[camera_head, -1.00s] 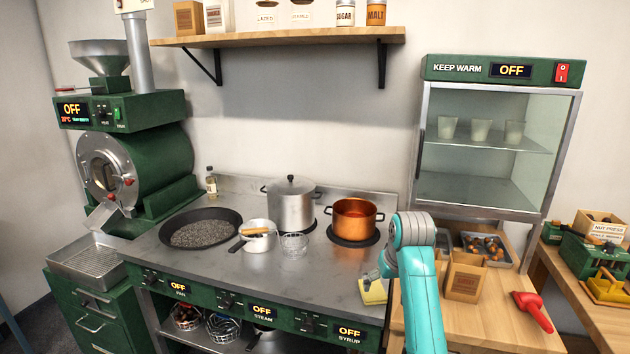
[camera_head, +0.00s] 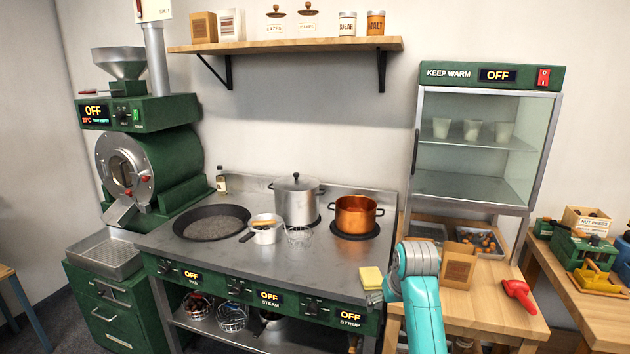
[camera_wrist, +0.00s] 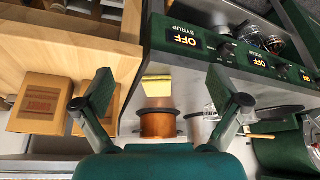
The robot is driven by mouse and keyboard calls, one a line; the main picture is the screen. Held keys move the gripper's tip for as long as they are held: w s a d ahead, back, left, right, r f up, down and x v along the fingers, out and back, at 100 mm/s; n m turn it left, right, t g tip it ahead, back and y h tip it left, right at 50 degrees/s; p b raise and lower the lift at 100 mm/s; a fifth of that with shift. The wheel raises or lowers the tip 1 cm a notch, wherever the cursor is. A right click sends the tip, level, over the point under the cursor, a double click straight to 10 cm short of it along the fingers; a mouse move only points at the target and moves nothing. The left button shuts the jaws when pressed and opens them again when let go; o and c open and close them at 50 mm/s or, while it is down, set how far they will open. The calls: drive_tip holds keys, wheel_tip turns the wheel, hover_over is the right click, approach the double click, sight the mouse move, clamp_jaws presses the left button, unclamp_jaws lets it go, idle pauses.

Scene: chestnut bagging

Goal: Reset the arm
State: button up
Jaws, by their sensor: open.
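My arm, teal with a grey joint, rises at the lower middle of the head view. My gripper (camera_wrist: 162,98) shows in the wrist view with its two dark fingers spread wide apart and nothing between them in their grasp. In the head view the gripper is mostly hidden by my arm, with only a grey part showing close to the yellow sponge (camera_head: 371,278) at the counter's front edge. In the wrist view the sponge (camera_wrist: 158,83) and the copper pot (camera_wrist: 158,125) appear beyond the fingers, apart from them.
The steel counter (camera_head: 310,265) carries a black pan (camera_head: 211,223), a steel pot (camera_head: 296,203), a small white saucepan (camera_head: 266,234) and a copper pot (camera_head: 356,215). A paper bag (camera_head: 457,268) and red scoop (camera_head: 519,294) sit on the wooden table (camera_head: 480,318). The warming cabinet (camera_head: 478,150) stands behind.

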drive_tip(key=s+f+t, duration=0.2)
drive_tip(key=s+f, duration=0.6)
drive_tip(key=f, duration=0.3)
drive_tip(key=s+f+t, duration=0.1)
drive_tip(key=s+f, duration=0.7)
drive_tip(key=f, duration=0.4)
drive_tip(key=s+f+t, duration=0.2)
drive_tip(key=s+f, duration=0.1)
drive_tip(key=s, duration=0.8)
drive_tip(key=s+r+t, duration=0.1)
drive_tip(key=s+r, duration=0.1)
drive_tip(key=s, duration=0.8)
drive_tip(key=s+r+t, duration=0.1)
drive_tip(key=s+r, duration=0.1)
drive_tip(key=s, duration=0.7)
drive_tip(key=s+r+t, duration=0.3)
drive_tip(key=s+r, duration=1.1)
drive_tip(key=s, duration=0.1)
drive_tip(key=shift+a+r+m, duration=0.2)
drive_tip(key=shift+r+m, duration=0.05)
drive_tip(key=shift+m, duration=0.15)
